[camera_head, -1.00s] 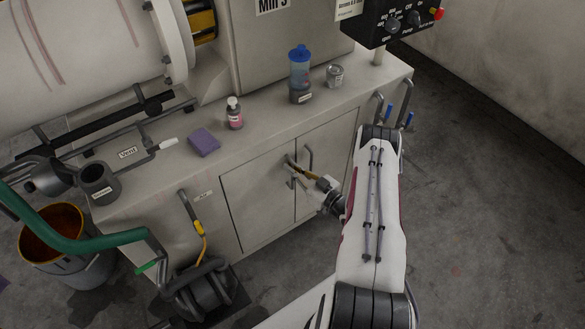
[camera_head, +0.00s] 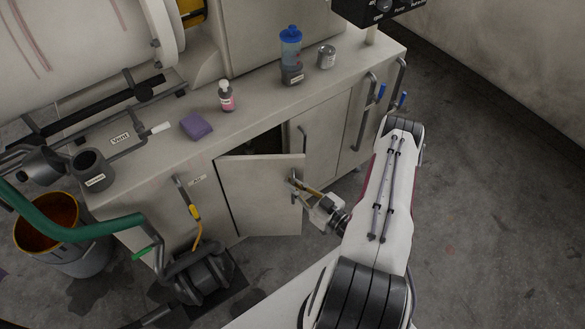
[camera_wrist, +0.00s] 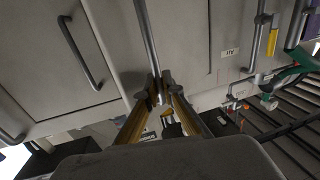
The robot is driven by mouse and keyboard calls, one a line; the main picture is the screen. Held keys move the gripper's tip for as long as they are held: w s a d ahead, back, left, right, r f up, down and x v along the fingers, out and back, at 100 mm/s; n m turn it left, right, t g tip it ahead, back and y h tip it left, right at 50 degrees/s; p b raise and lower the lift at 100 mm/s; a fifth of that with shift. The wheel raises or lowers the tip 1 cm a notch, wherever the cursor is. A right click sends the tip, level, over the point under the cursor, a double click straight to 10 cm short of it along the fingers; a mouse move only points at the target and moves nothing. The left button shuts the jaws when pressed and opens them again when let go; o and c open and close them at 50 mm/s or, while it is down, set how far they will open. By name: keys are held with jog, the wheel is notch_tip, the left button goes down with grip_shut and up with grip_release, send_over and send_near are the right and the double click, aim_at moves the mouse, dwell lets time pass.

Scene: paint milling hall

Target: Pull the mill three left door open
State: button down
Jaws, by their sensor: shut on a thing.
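The mill three left door (camera_head: 262,190) stands partly open in the head view, swung outward with a dark gap above its top edge. My gripper (camera_head: 296,184) is at the door's free edge, shut on the door's bar handle. In the wrist view, my gripper's two yellow-sided fingers (camera_wrist: 161,92) close around the handle bar (camera_wrist: 147,38), which runs up the picture. The right door (camera_head: 318,135) is shut, with its own handle (camera_head: 302,142). It also shows in the wrist view (camera_wrist: 60,65). The cabinet's inside is mostly hidden.
On the cabinet top stand a blue-lidded bottle (camera_head: 290,55), a metal tin (camera_head: 327,57), a pink-labelled bottle (camera_head: 226,97) and a purple sponge (camera_head: 196,126). A pump (camera_head: 205,275) and hose are on the floor left of the door. Floor in front is partly clear.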

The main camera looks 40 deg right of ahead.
jog(key=s+a+m+h, duration=0.1)
jog(key=s+a+h, duration=0.1)
jog(key=s+a, duration=0.3)
jog(key=shift+s+a, duration=0.2)
jog(key=shift+a, duration=1)
jog(key=shift+m, duration=0.3)
jog(key=c, duration=2.2)
grip_release()
jog(key=shift+s, duration=0.25)
jog(key=shift+s+d, duration=0.2)
jog(key=shift+s, duration=2.65)
jog(key=shift+s+d, duration=0.15)
jog(key=shift+s, duration=2.65)
jog(key=shift+s, duration=0.1)
